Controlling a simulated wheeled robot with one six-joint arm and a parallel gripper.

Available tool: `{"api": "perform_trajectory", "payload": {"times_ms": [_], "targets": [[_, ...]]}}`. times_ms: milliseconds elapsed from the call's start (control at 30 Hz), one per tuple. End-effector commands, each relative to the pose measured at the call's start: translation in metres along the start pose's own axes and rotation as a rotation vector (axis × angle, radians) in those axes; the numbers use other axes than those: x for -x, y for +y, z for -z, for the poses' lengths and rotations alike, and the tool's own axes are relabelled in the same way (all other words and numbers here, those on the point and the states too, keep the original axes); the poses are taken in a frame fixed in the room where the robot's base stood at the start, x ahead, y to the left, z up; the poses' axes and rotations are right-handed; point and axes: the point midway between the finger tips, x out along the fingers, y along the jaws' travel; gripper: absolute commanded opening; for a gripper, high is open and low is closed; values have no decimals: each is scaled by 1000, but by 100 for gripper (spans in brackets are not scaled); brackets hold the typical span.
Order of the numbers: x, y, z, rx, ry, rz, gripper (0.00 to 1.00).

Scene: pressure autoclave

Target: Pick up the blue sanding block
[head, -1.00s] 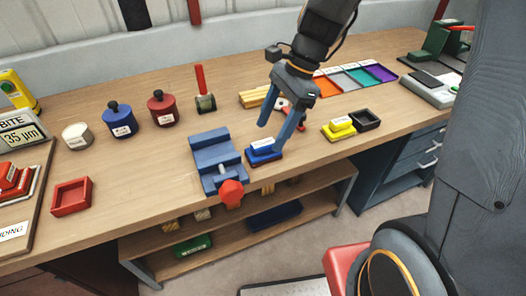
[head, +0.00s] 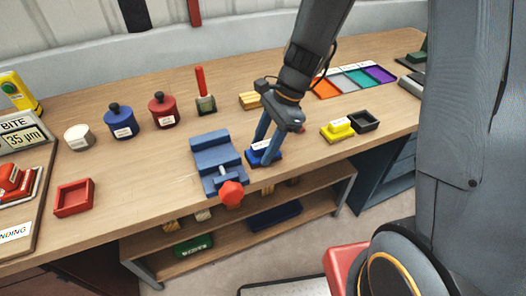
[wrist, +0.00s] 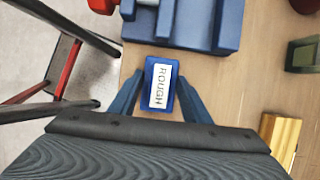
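The blue sanding block (head: 258,157) lies on the wooden workbench, just right of the blue vise. In the wrist view the block (wrist: 160,85) carries a white label reading ROUGH. My gripper (head: 264,147) is down at the block from above. In the wrist view its fingers (wrist: 160,80) are spread, one on each side of the block, with narrow gaps visible. Part of the block is hidden behind the fingers in the head view.
The blue vise (head: 217,157) with a red knob stands close on the left. A yellow block (head: 338,129) and a black tray (head: 365,121) lie to the right. A wooden block (head: 250,101) lies behind. The bench's front edge is close by.

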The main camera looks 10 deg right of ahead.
Motion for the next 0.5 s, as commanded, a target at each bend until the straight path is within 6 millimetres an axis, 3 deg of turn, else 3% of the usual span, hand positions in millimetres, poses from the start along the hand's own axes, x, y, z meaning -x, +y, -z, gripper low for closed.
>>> {"api": "perform_trajectory", "payload": {"times_ms": [33,100,133,367,500], "targets": [[0,0,0,0,0,0,32],[0,0,0,0,0,0,20],[0,0,0,0,0,0,19],[2,0,-1,0,0,1,19],[14,-1,-5,2,0,4,19]]}}
